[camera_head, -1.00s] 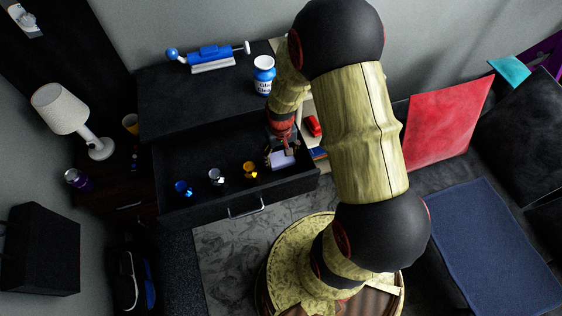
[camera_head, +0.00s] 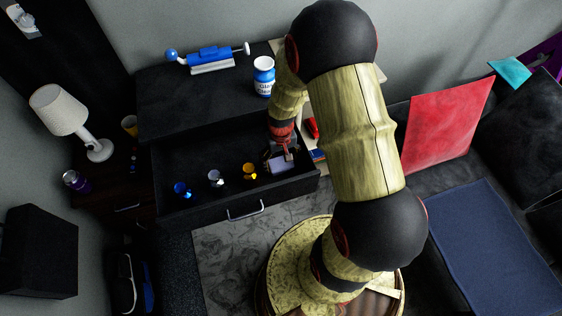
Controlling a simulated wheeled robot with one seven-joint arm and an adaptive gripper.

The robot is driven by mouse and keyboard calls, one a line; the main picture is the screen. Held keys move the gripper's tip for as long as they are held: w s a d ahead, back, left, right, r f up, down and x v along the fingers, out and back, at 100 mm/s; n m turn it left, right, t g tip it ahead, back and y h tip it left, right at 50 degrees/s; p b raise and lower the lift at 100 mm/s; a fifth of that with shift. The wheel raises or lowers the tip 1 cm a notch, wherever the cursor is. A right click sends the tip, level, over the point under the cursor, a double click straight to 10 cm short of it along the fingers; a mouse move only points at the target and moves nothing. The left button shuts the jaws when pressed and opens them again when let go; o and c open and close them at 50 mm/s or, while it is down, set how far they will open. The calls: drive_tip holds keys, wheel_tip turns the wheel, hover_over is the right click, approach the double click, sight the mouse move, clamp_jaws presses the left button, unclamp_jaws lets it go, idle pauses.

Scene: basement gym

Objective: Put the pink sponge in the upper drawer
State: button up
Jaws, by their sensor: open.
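The upper drawer (camera_head: 220,150) of the black cabinet is pulled open. A pale lilac block (camera_head: 281,166), which looks like the sponge, is at the right end inside the drawer. My gripper (camera_head: 284,158) is open, pointing down into the drawer right at the block. Its fingers partly cover the block. I cannot tell whether a finger still touches it.
Blue, clear and amber small objects (camera_head: 249,171) stand in the drawer left of the block. A white and blue jar (camera_head: 264,76) and a blue device (camera_head: 208,57) stand on the cabinet top. A lamp (camera_head: 70,118) stands at left.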

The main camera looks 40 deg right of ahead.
wheel_tip(320, 180, up, 11)
drive_tip(key=p, duration=0.4)
wheel_tip(320, 180, up, 18)
drive_tip(key=n+t, duration=0.1)
drive_tip(key=t, duration=0.2)
hover_over(281, 163)
drive_tip(key=s+a, duration=0.1)
drive_tip(key=a, duration=0.5)
drive_tip(key=s+a+r+n+t, duration=0.2)
drive_tip(key=s+a+r, duration=0.4)
drive_tip(key=s+r, duration=0.5)
drive_tip(key=shift+s+r+t, duration=0.15)
drive_tip(key=shift+r+t, duration=0.15)
drive_tip(key=shift+r, duration=0.65)
